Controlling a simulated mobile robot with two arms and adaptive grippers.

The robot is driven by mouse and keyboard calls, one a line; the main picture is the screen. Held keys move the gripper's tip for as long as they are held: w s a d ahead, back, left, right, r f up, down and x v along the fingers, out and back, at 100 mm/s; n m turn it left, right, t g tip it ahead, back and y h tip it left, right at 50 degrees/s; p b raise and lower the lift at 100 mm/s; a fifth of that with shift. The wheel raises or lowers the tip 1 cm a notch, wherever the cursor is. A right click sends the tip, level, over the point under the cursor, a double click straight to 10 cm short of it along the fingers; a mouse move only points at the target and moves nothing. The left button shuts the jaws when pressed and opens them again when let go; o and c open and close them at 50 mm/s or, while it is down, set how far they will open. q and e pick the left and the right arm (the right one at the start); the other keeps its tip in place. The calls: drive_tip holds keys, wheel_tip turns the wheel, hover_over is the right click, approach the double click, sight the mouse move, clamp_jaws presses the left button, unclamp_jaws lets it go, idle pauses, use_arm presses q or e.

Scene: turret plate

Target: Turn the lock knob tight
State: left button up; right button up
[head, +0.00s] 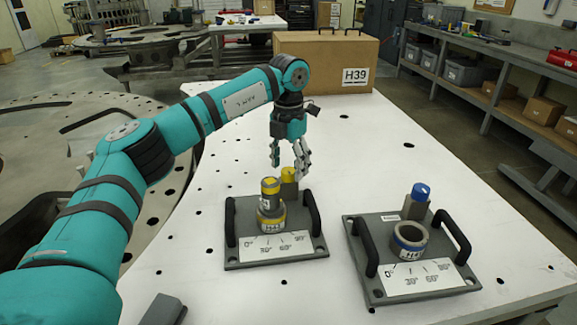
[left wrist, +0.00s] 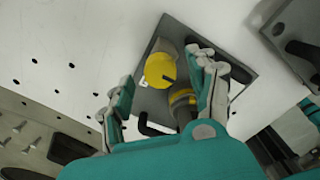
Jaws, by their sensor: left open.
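A grey plate (head: 232,225) on the white table bears a turret (head: 270,208) with a yellow band and a yellow-topped cylinder standing in it. Behind it a yellow lock knob (head: 288,173) tops a grey post. In the left wrist view the yellow knob (left wrist: 159,71) shows large, with a dark mark at its edge, and the turret (left wrist: 182,98) beside it. My left gripper (head: 286,168) is open over the knob, pointing down; its fingers (left wrist: 162,70) stand on either side of the knob. I cannot tell whether they touch it. My right gripper is in neither view.
A second plate (head: 358,280) to the right bears an empty blue-banded ring (head: 410,238) and a blue knob (head: 420,191). Black handles (head: 312,212) flank both devices. A cardboard box (head: 320,60) stands at the table's back. The table between box and plates is clear.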

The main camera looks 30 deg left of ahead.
use_arm(q)
drive_tip(key=shift+f, duration=0.6)
drive_tip(key=c, duration=1.2)
drive_tip(key=shift+o, duration=0.2)
